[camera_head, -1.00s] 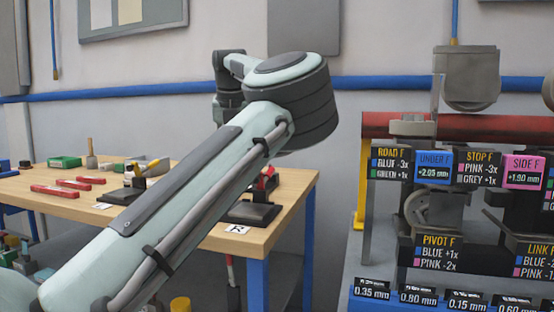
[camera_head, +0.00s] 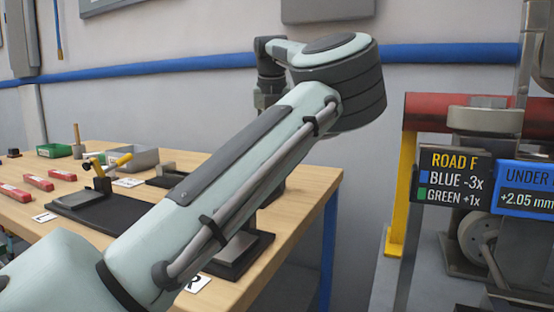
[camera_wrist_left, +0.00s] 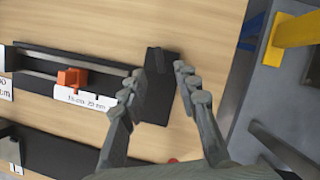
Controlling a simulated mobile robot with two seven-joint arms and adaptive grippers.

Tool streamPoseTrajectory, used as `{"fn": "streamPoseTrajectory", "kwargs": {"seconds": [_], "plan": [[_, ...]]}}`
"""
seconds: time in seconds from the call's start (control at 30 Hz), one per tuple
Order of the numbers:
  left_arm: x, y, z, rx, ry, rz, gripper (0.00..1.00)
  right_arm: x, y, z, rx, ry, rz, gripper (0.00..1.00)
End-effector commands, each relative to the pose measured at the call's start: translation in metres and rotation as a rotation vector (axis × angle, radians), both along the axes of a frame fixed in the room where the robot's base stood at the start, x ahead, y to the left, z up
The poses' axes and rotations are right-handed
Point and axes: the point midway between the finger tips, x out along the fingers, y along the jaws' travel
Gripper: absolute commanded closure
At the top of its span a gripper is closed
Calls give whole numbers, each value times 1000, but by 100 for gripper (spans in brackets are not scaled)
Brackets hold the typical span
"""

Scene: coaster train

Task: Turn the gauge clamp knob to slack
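My left gripper (camera_wrist_left: 160,75) shows in the left wrist view with its two fingers apart and nothing between them. A black plate (camera_wrist_left: 155,108) with a raised dark piece (camera_wrist_left: 157,62) lies below and between the fingertips; I cannot tell whether that piece is the clamp knob. To its left, an orange block (camera_wrist_left: 72,78) sits on a dark rail gauge (camera_wrist_left: 38,62) beside a white scale label (camera_wrist_left: 85,97). In the head view my left arm crosses the picture and hides part of the bench; its gripper is hidden. My right gripper is not in view.
The wooden bench (camera_head: 310,190) carries a black fixture with a yellow handle (camera_head: 124,159), red bars (camera_head: 38,183), a green bin (camera_head: 54,150) and a grey tray (camera_head: 140,158). A rack with a yellow leg (camera_head: 403,195) and signs (camera_head: 455,175) stands right, across a gap.

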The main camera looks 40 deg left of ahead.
Motion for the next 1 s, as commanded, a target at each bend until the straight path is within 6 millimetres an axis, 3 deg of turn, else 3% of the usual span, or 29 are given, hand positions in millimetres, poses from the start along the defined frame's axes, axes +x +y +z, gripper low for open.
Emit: {"fn": "streamPoseTrajectory", "kwargs": {"seconds": [0.3,0.73,1.0], "plan": [[14,13,-46,-1,0,1,69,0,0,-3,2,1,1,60],[18,16,-57,1,-1,0,69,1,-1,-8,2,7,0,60],[18,16,-57,1,-1,0,100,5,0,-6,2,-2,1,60]]}}
